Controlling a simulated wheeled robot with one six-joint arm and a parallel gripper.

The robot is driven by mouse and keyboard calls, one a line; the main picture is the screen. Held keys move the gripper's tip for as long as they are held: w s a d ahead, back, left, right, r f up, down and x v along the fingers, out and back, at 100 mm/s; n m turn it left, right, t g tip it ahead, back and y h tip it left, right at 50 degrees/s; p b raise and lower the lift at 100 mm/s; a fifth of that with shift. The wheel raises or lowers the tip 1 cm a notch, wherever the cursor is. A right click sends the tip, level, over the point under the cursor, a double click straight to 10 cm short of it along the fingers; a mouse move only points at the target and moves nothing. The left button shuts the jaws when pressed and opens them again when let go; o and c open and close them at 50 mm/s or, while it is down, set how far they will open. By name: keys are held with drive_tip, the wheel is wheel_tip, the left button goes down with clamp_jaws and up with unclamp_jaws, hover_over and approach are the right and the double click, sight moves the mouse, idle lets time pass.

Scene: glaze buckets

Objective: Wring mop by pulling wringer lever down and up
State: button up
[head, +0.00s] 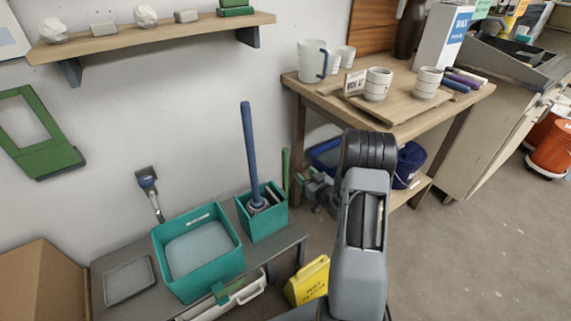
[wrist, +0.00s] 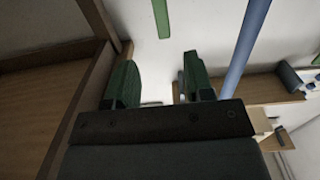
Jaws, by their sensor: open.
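A blue mop handle (head: 250,150) stands upright in a small teal bucket (head: 263,220) on the low grey bench. The mop head in it is mostly hidden. A thin green upright bar (head: 285,170), perhaps the wringer lever, stands just right of the bucket. My gripper (wrist: 160,78) is open and empty in the wrist view, its two dark green pads apart. The blue mop handle also shows in the wrist view (wrist: 247,45), right of the right finger. A green strip (wrist: 161,18) lies beyond the fingers; I cannot tell if it is the same bar.
A larger teal tub (head: 200,288) stands left of the small bucket. A yellow wet-floor sign (head: 309,281) is at the bench's right. A wooden table (head: 425,118) with mugs stands at right. A wall shelf (head: 150,38) is above.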

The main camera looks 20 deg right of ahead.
sight(287, 159)
drive_tip(key=w+a, duration=0.1)
drive_tip(key=w, duration=0.3)
drive_tip(key=w+b, duration=0.1)
drive_tip(key=w, duration=0.3)
drive_tip(key=w+a, duration=0.1)
drive_tip(key=w, duration=0.4)
drive_tip(key=shift+w+a+f, duration=0.1)
drive_tip(key=shift+a+f, duration=0.2)
drive_tip(key=shift+a, duration=0.05)
clamp_jaws()
